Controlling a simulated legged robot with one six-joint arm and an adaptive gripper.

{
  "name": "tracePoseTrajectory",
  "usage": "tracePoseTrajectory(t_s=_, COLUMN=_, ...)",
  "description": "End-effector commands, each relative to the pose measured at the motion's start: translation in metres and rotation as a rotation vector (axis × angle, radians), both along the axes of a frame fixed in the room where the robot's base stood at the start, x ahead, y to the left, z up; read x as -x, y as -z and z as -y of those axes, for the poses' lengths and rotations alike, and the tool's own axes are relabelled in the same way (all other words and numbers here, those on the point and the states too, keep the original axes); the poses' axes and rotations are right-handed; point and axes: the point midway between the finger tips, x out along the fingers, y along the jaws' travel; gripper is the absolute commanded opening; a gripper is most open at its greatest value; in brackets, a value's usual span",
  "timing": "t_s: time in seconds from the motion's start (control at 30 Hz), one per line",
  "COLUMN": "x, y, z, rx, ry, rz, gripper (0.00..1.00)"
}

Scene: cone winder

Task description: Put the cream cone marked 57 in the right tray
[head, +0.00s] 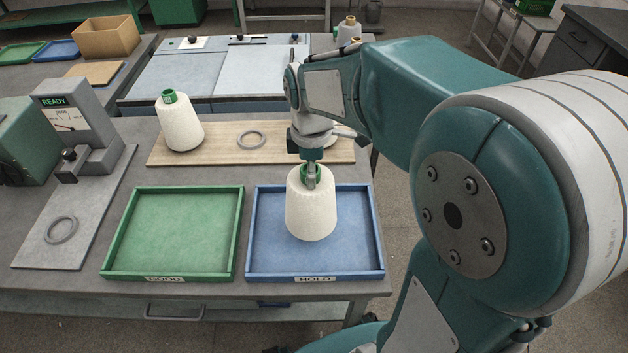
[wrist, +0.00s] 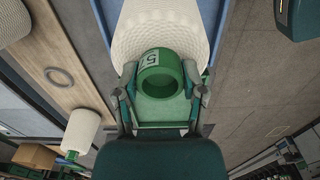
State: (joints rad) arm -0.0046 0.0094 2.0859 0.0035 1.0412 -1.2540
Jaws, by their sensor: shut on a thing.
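A cream cone (head: 311,208) with a green tube top hangs upright from my gripper (head: 311,168), over the blue tray (head: 318,277) labelled HOLD, the right one of two trays. Whether its base touches the tray floor I cannot tell. In the wrist view my gripper (wrist: 161,90) is shut on the green tube (wrist: 160,62) of this cream cone (wrist: 165,22). A mark on the tube's rim seems to read 57, though it is small. The green tray (head: 172,235) labelled GOOD stands left of the blue one and is empty.
Another cream cone (head: 180,127) with a green top stands on a wooden board (head: 218,152) behind the trays. A grey ring (head: 251,140) lies on that board. A gauge showing READY (head: 72,128) stands at left, near another ring (head: 61,229).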

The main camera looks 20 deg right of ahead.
Motion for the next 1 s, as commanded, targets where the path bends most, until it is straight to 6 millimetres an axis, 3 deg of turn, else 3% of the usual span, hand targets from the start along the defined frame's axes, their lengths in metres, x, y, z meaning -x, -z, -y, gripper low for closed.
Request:
tracePoseTrajectory(t_s=0.3, x=0.0, y=0.034, z=0.006, rx=0.0, ry=0.0, rz=-0.001, gripper=0.0)
tracePoseTrajectory(t_s=0.67, x=0.0, y=0.038, z=0.006, rx=0.0, ry=0.0, rz=0.0, gripper=0.0)
tracePoseTrajectory(t_s=0.7, x=0.001, y=0.039, z=0.006, rx=0.001, ry=0.0, rz=-0.001, gripper=0.58)
tracePoseTrajectory(t_s=0.77, x=0.001, y=0.039, z=0.006, rx=0.001, ry=0.0, rz=-0.001, gripper=0.85)
tracePoseTrajectory(t_s=1.0, x=0.001, y=0.039, z=0.006, rx=0.0, ry=0.0, rz=-0.001, gripper=0.88)
